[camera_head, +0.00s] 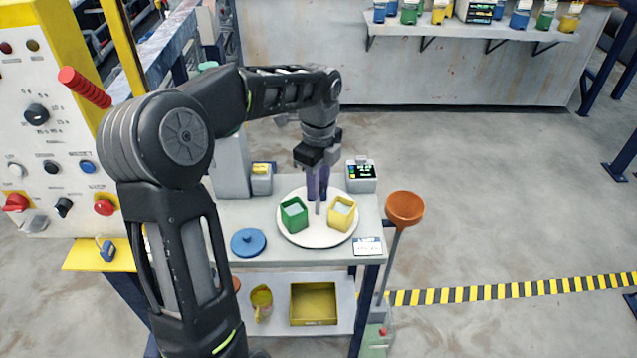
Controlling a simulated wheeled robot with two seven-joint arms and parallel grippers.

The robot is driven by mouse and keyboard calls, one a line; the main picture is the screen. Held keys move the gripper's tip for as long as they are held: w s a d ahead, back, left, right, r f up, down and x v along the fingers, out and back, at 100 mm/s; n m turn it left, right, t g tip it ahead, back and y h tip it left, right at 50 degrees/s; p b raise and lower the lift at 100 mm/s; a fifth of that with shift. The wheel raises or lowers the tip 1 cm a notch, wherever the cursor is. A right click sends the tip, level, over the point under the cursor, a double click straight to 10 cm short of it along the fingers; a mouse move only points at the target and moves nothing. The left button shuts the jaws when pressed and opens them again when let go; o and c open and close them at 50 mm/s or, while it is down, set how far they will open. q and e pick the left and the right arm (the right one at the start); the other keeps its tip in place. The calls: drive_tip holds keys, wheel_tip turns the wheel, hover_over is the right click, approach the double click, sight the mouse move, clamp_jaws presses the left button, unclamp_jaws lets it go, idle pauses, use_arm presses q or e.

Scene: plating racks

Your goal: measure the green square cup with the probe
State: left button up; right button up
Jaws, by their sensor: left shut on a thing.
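The green square cup (293,214) stands upright on a round white plate (316,240) on the small table, with pale contents inside. A yellow square cup (341,214) stands to its right on the same plate. My left gripper (318,163) is above the plate, shut on the probe (318,189), which has a purple handle and a thin grey tip pointing down. The tip shows between the two cups, nearer the plate's middle; I cannot tell its exact height. A small meter with a lit display (361,175) stands behind the plate. My right gripper is not in view.
A blue round lid (248,242) lies left of the plate, and a white label card (368,245) at the front right. A orange-brown bowl on a pole (404,208) stands right of the table. A control panel (45,130) is at the left.

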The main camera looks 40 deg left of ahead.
use_arm(q)
clamp_jaws()
idle(0.9)
